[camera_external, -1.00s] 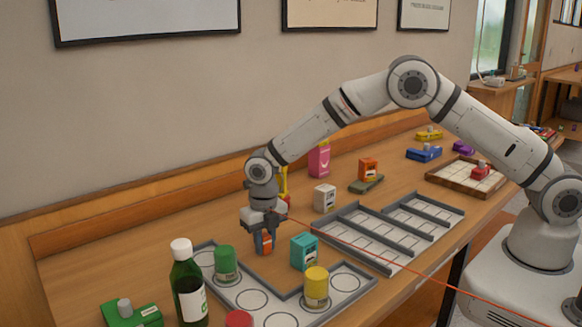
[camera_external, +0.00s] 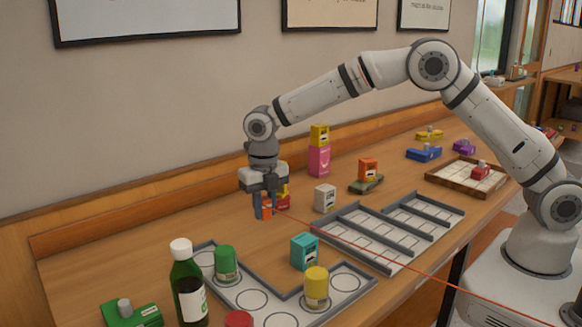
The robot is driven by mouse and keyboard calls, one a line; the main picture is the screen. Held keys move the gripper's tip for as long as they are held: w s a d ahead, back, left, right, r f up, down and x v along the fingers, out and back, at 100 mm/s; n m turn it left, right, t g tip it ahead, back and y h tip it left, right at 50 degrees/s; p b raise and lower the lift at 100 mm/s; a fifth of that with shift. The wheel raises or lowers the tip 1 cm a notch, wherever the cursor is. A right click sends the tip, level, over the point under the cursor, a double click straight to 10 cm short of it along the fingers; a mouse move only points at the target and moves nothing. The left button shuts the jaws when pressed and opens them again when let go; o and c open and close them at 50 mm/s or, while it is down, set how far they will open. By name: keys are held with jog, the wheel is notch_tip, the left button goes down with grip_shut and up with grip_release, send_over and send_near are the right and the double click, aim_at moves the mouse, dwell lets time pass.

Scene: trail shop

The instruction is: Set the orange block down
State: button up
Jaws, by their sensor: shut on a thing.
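My gripper (camera_external: 265,213) is shut on the orange block (camera_external: 267,212), over the bare wood at the back of the table, behind the grey-edged L-shaped tray (camera_external: 205,247). The fingers cover much of the block. I cannot tell whether its underside touches the table. A red and yellow thing (camera_external: 284,201) shows just behind and right of the fingers, partly hidden by them.
A white block (camera_external: 325,198) stands to the right. A pink block (camera_external: 318,160) with a yellow block (camera_external: 319,135) on top stands behind. A teal block (camera_external: 304,252), green can (camera_external: 226,262) and bottle (camera_external: 187,283) are in front. Wood left of my gripper is clear.

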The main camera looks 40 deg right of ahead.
jog(key=s+d+f+m, duration=0.1)
jog(key=d+m, duration=1)
jog(key=d, duration=0.1)
jog(key=d+f+m, duration=0.2)
jog(key=d+m, duration=0.9)
jog(key=d, duration=0.2)
jog(key=s+d+f+m, duration=0.1)
jog(key=d+f+m, duration=0.1)
jog(key=d+m, duration=1)
jog(key=shift+s+d+f, duration=0.1)
jog(key=shift+s+d, duration=0.2)
jog(key=shift+d, duration=0.05)
